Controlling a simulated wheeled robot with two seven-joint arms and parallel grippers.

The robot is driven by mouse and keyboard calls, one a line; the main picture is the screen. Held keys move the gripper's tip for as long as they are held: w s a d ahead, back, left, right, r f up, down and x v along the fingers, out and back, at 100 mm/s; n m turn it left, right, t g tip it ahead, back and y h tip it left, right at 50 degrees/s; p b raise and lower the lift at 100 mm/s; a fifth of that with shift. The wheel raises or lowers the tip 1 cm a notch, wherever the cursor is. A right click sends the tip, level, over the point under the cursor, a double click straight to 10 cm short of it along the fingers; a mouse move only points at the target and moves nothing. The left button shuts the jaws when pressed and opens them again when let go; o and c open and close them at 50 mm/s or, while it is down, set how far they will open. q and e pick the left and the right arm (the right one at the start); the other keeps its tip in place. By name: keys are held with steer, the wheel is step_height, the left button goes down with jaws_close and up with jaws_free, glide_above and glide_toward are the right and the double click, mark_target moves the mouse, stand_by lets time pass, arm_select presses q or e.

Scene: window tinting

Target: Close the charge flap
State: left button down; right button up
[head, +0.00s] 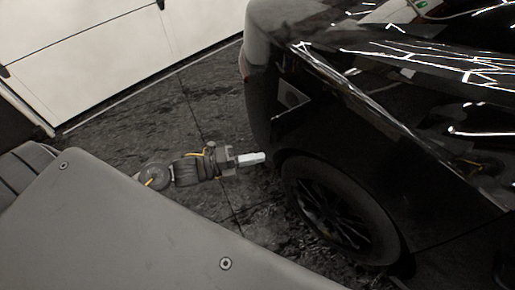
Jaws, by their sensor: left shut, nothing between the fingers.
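A glossy black car (372,128) fills the right side of the head view, with a strip of red light at its left corner. A small grey square patch (291,95) shows on its side near that corner, above the wheel. It may be the charge flap, but I cannot tell this, nor whether it stands open. My left gripper (257,158) is shut and empty. In the picture it is below and left of the patch, just left of the wheel arch; I cannot tell its distance from the bodywork. My right gripper is not in view.
The car's black wheel (340,209) stands right of my left gripper. A white panelled door or wall (105,55) is at the back left. The dark, rough-patterned floor (130,122) between it and the car looks clear.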

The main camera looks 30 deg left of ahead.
arm_select(q)
steer(key=p+x, duration=0.2)
steer(key=x, duration=0.7)
steer(key=shift+w+a+p, duration=0.25)
steer(key=shift+a, duration=0.45)
steer(key=shift+w+a+p, duration=0.2)
steer(key=shift+w+a, duration=0.1)
steer(key=shift+a, duration=0.35)
steer(key=shift+w+a+p, duration=0.25)
steer(key=shift+a, duration=0.45)
